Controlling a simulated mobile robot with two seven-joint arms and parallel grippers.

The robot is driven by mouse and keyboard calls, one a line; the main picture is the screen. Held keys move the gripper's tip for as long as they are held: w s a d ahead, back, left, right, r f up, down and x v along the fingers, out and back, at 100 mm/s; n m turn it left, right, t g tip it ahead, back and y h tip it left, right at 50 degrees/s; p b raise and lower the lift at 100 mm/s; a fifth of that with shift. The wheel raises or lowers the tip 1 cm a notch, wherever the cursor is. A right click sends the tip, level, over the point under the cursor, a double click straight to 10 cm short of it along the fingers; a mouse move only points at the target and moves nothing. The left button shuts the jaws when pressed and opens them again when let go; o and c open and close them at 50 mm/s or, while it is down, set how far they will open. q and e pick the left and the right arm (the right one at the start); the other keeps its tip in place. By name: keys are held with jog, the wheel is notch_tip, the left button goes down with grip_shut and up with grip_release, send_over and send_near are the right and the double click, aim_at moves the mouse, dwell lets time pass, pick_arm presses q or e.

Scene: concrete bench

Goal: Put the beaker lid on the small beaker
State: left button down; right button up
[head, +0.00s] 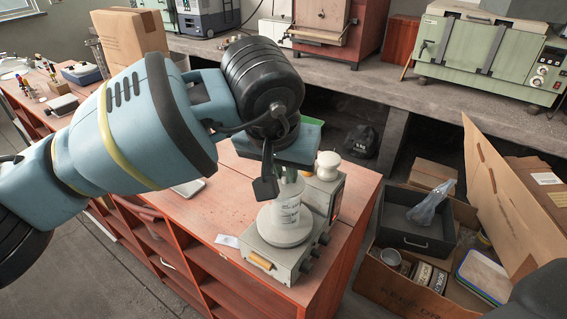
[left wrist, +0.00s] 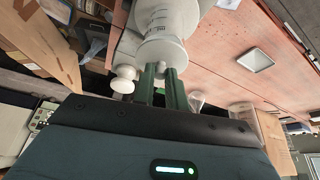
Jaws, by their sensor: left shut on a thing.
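The small beaker (head: 288,211) is clear with printed marks and stands upright on the round white top of a grey stirrer. In the left wrist view the beaker (left wrist: 165,18) lies just beyond my fingertips. My left gripper (left wrist: 161,72) points down over it and is shut on the beaker lid (left wrist: 160,52), a pale disc held by its grip between the green fingers. The lid sits at the beaker's mouth; I cannot tell whether it rests on it. In the head view my left gripper (head: 289,174) mostly hides the lid. My right gripper is not in view.
The grey stirrer (head: 267,258) stands near the end of the red bench (head: 210,212). A white rounded knob-like piece (head: 328,160) is close behind the beaker. A pale flat tray (head: 188,187) lies left. An open cardboard box (head: 385,288) is on the floor at right.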

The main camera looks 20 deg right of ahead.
aim_at(284, 176)
pick_arm(q)
jog(key=shift+f, duration=0.4)
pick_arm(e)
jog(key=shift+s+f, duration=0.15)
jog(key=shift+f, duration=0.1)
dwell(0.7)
pick_arm(q)
jog(key=c, duration=0.9)
grip_release()
jog(key=shift+c, duration=0.2)
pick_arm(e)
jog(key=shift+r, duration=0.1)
pick_arm(q)
jog(key=shift+r, duration=0.1)
jog(key=shift+r+p, duration=1.15)
jog(key=shift+r, duration=2.3)
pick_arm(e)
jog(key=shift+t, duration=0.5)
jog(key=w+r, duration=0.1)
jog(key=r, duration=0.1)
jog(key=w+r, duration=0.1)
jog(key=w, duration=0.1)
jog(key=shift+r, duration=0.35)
